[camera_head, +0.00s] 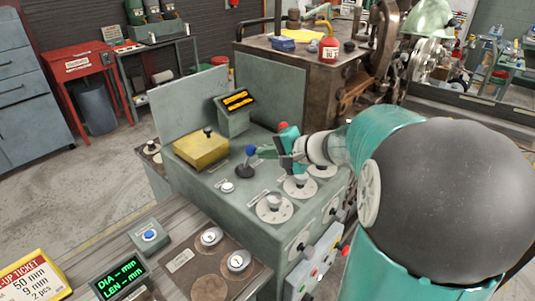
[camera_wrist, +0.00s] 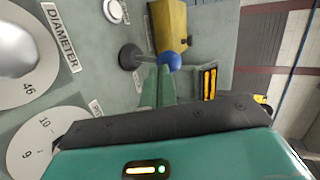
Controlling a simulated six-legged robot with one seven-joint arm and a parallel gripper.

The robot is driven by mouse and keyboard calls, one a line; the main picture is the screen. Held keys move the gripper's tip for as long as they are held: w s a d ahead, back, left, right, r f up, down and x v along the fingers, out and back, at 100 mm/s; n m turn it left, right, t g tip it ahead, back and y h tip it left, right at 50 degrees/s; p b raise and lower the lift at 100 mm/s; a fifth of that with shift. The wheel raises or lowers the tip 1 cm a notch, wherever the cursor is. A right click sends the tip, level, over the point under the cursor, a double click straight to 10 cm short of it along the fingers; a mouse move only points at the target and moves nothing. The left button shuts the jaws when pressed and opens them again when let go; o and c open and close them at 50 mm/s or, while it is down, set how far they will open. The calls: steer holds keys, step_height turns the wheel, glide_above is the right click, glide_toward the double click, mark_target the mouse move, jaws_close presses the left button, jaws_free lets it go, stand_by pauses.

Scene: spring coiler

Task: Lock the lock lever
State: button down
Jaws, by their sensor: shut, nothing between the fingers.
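The lock lever appears to be the short lever with a black round base and a blue ball knob (camera_head: 250,149), standing on the grey-green machine top. In the wrist view its blue ball (camera_wrist: 168,59) lies just beyond my fingertips, with its black base (camera_wrist: 129,57) to the left. My gripper (camera_head: 259,153) reaches in from the right and is shut and empty. Its fingertips (camera_wrist: 164,75) are at or very near the ball; I cannot tell whether they touch. The fingers partly cover the lower side of the ball in the wrist view.
A yellow block (camera_head: 200,152) sits left of the lever, and a tilted display (camera_head: 238,100) with orange text stands behind it. Several dials, including one in front (camera_head: 274,207), lie nearby. A DIAMETER label (camera_wrist: 61,37) shows at left in the wrist view.

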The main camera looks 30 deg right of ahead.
steer(key=shift+w+a+r+g+h, duration=0.25)
steer(key=shift+w+r+g, duration=0.15)
steer(key=shift+w+g, duration=0.1)
steer(key=shift+w+a+r+g+h, duration=0.15)
steer(key=shift+w+a+r+g, duration=0.05)
steer(key=shift+w+r+g, duration=0.25)
steer(key=w+a+r+g+h, duration=0.1)
steer(key=w+a+g+h, duration=0.1)
steer(key=w+g, duration=0.2)
steer(key=shift+w+a+m, duration=0.15)
steer(key=shift+w+m, duration=0.15)
steer(key=shift+w, duration=0.65)
steer(key=shift+r, duration=0.1)
